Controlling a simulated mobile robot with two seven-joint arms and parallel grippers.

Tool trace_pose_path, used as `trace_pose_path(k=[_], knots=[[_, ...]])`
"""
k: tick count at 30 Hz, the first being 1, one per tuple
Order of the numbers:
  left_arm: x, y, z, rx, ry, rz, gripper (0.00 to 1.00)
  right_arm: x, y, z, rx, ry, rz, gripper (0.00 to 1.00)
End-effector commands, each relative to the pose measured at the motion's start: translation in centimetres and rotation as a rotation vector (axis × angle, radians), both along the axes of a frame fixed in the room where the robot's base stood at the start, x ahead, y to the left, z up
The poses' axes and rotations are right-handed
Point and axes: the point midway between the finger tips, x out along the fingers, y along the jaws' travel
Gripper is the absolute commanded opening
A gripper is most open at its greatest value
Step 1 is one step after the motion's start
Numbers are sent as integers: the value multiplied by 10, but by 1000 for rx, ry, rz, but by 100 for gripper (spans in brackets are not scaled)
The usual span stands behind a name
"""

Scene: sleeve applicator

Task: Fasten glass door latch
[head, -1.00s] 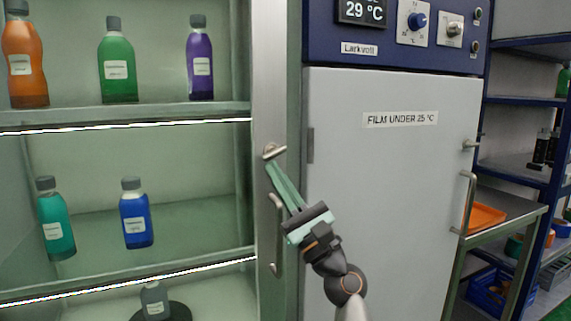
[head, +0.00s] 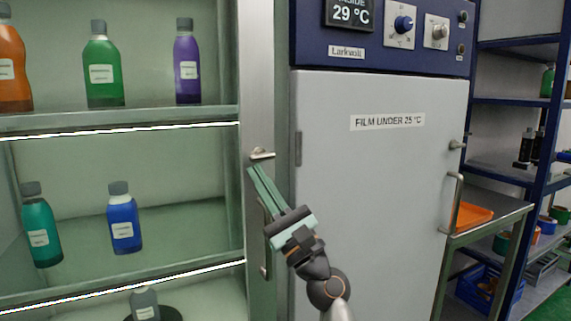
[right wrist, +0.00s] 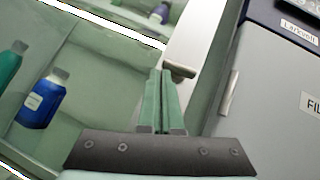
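The glass door's metal frame (head: 257,70) runs upright beside the cabinet shelves; it looks flush, but I cannot tell whether it is fully closed. The latch (head: 262,155) is a small metal bar on this frame, lying close to horizontal. It also shows in the right wrist view (right wrist: 181,69), just right of my fingertips. My right gripper (head: 252,170) has its long green fingers close together, tips just below the latch's left end. I see nothing between them, and cannot tell whether they touch the latch. My left gripper is not in view.
A vertical door handle (head: 265,262) is partly behind my right gripper. Several bottles, such as a blue one (head: 123,220), stand on the shelves behind the glass. A grey cabinet door (head: 375,190) is to the right, with a blue control panel (head: 385,58) above.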

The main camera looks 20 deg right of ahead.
Motion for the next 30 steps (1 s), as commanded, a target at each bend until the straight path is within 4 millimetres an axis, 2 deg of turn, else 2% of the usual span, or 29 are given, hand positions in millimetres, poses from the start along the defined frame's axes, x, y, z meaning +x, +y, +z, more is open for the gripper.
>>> trace_pose_path(k=[20,26,30], knots=[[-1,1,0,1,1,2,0,-1,1,0,-1,-1,1,0],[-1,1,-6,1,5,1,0,-14,-5,-17,-1,2,0,0],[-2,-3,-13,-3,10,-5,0,-36,-13,-38,-2,3,0,0]])
